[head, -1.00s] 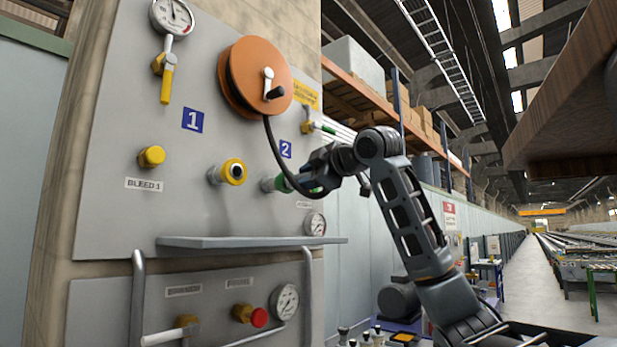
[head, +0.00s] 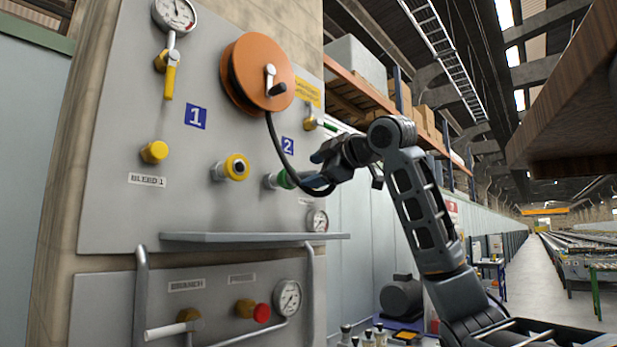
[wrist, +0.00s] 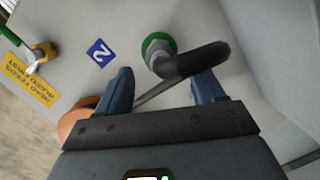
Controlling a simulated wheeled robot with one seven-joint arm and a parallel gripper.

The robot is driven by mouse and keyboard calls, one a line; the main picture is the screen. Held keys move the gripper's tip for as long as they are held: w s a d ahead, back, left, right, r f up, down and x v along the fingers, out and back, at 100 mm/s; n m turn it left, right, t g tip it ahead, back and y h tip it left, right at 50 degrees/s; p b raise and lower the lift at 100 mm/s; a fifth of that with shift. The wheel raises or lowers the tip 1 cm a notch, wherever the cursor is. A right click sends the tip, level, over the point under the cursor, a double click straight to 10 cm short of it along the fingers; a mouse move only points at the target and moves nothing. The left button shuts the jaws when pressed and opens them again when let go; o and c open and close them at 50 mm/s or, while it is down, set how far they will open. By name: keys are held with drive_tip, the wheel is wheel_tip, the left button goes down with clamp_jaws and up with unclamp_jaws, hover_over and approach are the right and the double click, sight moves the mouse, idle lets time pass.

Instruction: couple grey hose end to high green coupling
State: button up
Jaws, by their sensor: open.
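The green coupling (head: 286,180) sits on the grey panel below the blue 2 sign and also shows in the wrist view (wrist: 152,41). The dark grey hose (head: 283,150) hangs from the orange reel and loops out near the coupling. In the wrist view, the hose end (wrist: 195,60) meets the coupling's metal nut inside the green ring and bends to the right. How firmly it is seated cannot be told. My gripper (wrist: 165,88) is open, its blue fingers apart and back from the coupling. In the head view, my gripper (head: 320,160) is just right of the coupling.
The orange reel (head: 265,70) is above. A yellow coupling (head: 235,167) is to the left. A grey shelf (head: 250,238) juts out below, with a gauge (head: 317,220) above its right end. A green-handled valve (head: 318,123) is above right.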

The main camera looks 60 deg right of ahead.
drive_tip(key=b+v, duration=0.1)
drive_tip(key=v, duration=0.3)
drive_tip(key=shift+s+a, duration=0.2)
drive_tip(key=shift+s, duration=0.15)
idle(0.7)
